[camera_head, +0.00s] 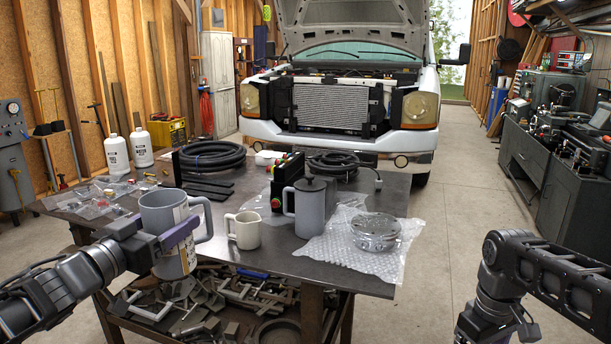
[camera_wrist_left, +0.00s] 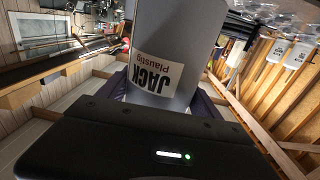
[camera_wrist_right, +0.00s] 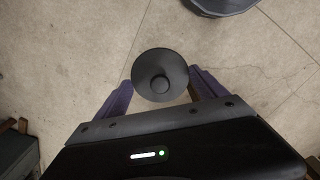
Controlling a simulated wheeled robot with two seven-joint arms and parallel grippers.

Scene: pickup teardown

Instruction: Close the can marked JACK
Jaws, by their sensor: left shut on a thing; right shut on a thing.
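The can marked JACK (camera_head: 170,262) is a tall grey vessel with a side handle, held upright off the table's front left edge; its top looks open. My left gripper (camera_head: 178,240) is shut around its side. In the left wrist view the can (camera_wrist_left: 178,45) shows its JACK label upside down between the fingers. In the right wrist view my right gripper (camera_wrist_right: 162,95) is shut on a dark round lid (camera_wrist_right: 160,65) with a central knob, above bare floor. In the head view my right arm is at the lower right, and the lid is not seen there.
On the dark table (camera_head: 275,262) stand a similar grey can with a dark knobbed lid (camera_head: 310,205), a cream pitcher (camera_head: 243,230), a metal part (camera_head: 375,232) on bubble wrap, and hoses. A lower shelf holds metal scraps. Floor right of the table is clear.

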